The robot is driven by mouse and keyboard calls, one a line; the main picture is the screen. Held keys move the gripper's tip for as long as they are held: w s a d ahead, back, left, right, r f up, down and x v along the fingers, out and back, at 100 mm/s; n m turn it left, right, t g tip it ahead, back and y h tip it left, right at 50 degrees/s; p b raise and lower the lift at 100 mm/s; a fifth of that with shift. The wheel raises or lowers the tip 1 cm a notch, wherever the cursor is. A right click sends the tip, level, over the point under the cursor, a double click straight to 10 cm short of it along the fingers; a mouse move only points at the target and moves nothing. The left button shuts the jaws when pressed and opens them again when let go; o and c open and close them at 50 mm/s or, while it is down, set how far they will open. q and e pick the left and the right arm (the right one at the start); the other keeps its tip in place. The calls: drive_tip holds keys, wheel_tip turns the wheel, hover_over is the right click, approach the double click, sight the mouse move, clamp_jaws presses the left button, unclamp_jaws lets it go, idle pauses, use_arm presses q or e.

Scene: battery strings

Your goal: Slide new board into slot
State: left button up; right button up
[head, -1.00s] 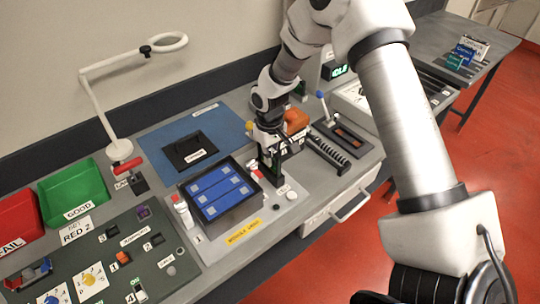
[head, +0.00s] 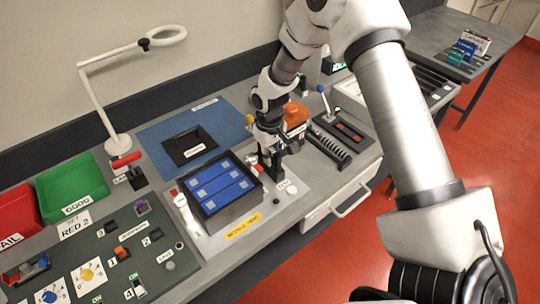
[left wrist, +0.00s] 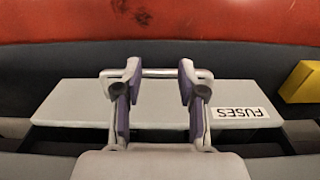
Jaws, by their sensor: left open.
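My right gripper (head: 272,142) is low at the right side of a black-framed tray with blue modules (head: 218,190). The wrist partly hides its fingers, so I cannot tell whether it is open or holds a board. A dark upright piece shows beneath it. I cannot clearly identify the new board or the slot. My left gripper (left wrist: 160,78) shows only in the left wrist view. It is open, its purple-padded fingers apart, over a grey drawer (left wrist: 75,100) labelled FUSES, near the drawer's bar handle.
Small green, blue and white cards (head: 467,50) stand on the far right table. An orange item (head: 296,116) and a black ribbed strip (head: 330,146) are right of the gripper. Green (head: 72,185) and red bins stand at left, near a white lamp (head: 118,145).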

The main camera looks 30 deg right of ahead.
idle(0.5)
wheel_tip(320, 180, up, 12)
idle(0.3)
drive_tip(key=shift+f, duration=0.1)
idle(0.4)
